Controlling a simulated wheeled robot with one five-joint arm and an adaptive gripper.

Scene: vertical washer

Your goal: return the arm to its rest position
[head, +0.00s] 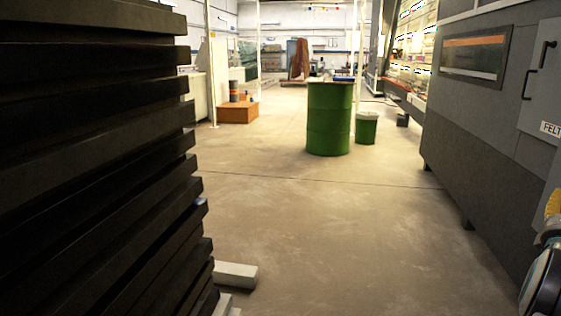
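My gripper is not in view in the head view. A small part of my own arm (543,275) shows at the lower right edge, with a dark rounded joint and a light rim. A yellow piece (553,204) shows just above it, cut off by the picture's edge; I cannot tell what it belongs to. The rest of the arm is hidden outside the frame.
A tall stack of dark slabs (95,150) fills the left. A large grey machine (470,140) stands along the right. A green barrel (329,118) and a smaller green bin (366,128) stand ahead. The concrete floor (320,220) between is clear.

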